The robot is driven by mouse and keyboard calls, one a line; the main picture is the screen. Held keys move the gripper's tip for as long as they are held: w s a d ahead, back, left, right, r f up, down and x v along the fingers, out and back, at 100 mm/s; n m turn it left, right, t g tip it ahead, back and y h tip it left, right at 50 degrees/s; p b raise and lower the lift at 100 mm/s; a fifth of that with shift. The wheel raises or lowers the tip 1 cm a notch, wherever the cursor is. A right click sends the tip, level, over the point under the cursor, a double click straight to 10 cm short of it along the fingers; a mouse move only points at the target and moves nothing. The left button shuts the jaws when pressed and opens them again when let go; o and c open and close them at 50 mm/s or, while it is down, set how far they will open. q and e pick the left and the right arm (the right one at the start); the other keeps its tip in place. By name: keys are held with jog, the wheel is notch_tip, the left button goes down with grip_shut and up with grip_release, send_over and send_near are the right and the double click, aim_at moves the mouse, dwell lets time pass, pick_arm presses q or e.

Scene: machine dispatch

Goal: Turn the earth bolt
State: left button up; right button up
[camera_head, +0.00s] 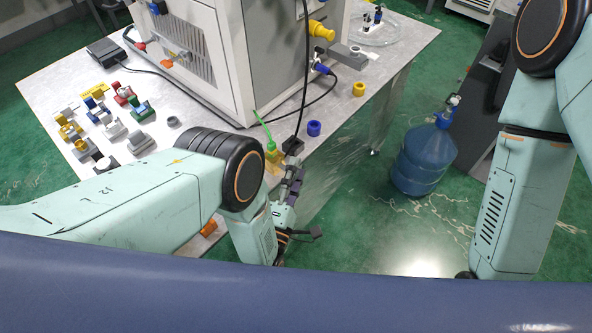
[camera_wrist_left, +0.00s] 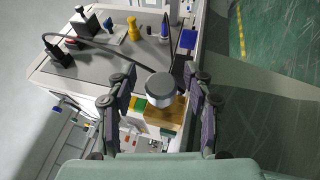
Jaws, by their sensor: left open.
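In the left wrist view a round grey bolt-like head (camera_wrist_left: 160,86) sits in front of a brass-coloured block (camera_wrist_left: 166,116). I take it to be the earth bolt, but no label is readable. My left gripper (camera_wrist_left: 158,92) is open, with one finger on each side of the grey head and visible gaps to both. In the head view my left gripper (camera_head: 300,200) is at the near right edge of the table, and the bolt cannot be made out there. A green wire (camera_head: 260,123) runs down to a yellow fitting (camera_head: 272,154). My right gripper is out of view.
A white machine cabinet (camera_head: 226,65) stands on the table (camera_head: 330,155). A blue bottle (camera_head: 420,163) stands on the green floor.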

pick_arm(q)
jog(key=shift+s+a+r, duration=0.1)
jog(key=shift+c, duration=1)
jog(key=shift+w+d+f, duration=0.2)
jog(key=shift+w, duration=0.05)
jog(key=c, duration=0.5)
jog(key=shift+s, duration=0.1)
jog(key=shift+c, duration=1.4)
jog(key=shift+a, duration=0.1)
grip_shut()
jog(key=shift+r+g+p, duration=0.15)
jog(key=shift+g+p, duration=0.35)
jog(key=shift+p, duration=0.35)
jog(key=m+g+y+p, duration=0.1)
jog(key=g+p, duration=0.2)
jog(key=p, duration=0.1)
jog(key=shift+m, duration=0.4)
jog(key=shift+f+m+g+y+p, duration=0.15)
jog(key=shift+m+g+p, duration=0.05)
jog(key=shift+g+p, duration=0.45)
jog(key=shift+f+m+g+y+p, duration=0.1)
jog(key=shift+m+g+y+p, duration=0.1)
jog(key=shift+g+p, duration=0.45)
